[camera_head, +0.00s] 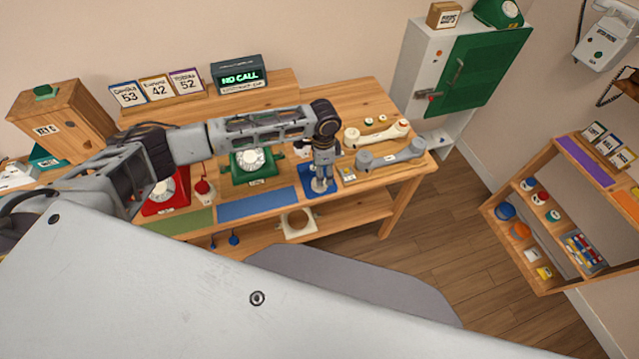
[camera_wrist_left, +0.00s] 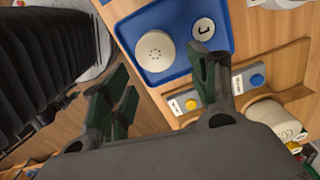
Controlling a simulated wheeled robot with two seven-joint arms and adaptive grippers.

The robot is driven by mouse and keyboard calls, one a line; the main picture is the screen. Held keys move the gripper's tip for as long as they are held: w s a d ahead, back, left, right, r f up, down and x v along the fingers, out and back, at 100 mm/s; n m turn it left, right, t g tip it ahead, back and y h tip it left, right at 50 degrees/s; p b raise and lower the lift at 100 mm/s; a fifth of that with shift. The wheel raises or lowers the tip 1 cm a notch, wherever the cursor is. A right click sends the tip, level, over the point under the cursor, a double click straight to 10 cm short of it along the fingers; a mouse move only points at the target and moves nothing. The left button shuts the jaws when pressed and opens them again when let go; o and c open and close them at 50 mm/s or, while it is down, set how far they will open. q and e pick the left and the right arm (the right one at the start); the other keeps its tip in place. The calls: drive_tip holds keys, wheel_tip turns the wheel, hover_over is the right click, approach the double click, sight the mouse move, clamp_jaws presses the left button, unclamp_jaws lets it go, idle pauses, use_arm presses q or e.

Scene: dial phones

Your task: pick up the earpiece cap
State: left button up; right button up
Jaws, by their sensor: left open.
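A round cream cap with small holes (camera_wrist_left: 154,50) lies in a blue tray (camera_wrist_left: 178,9), beside a white disc with a black mark (camera_wrist_left: 203,28). The perforated cap looks like the earpiece cap. In the head view the blue tray (camera_head: 306,193) is near the table's front right, and my left gripper (camera_head: 322,184) points down over it, hiding part of its contents. In the left wrist view my left gripper (camera_wrist_left: 162,73) is open, its green-padded fingers apart with nothing between them. The cap shows beyond the fingertips. My right gripper is not in view.
A cream handset (camera_head: 376,133) and a grey handset (camera_head: 390,155) lie right of the tray. A green phone (camera_head: 252,160) and a blue mat (camera_head: 258,206) are to its left. Small blocks with blue (camera_wrist_left: 257,80) and yellow buttons sit near the right finger.

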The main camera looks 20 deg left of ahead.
use_arm(q)
drive_tip(key=shift+f, duration=0.1)
drive_tip(key=shift+s+a+f+p, duration=0.15)
drive_tip(key=shift+f+p, duration=0.1)
drive_tip(key=shift+f, duration=0.7)
drive_tip(key=shift+s+a+f+p, duration=0.15)
drive_tip(key=shift+f+p, duration=0.05)
drive_tip(key=shift+f, duration=1.4)
drive_tip(key=shift+c, duration=0.2)
drive_tip(key=c, duration=0.5)
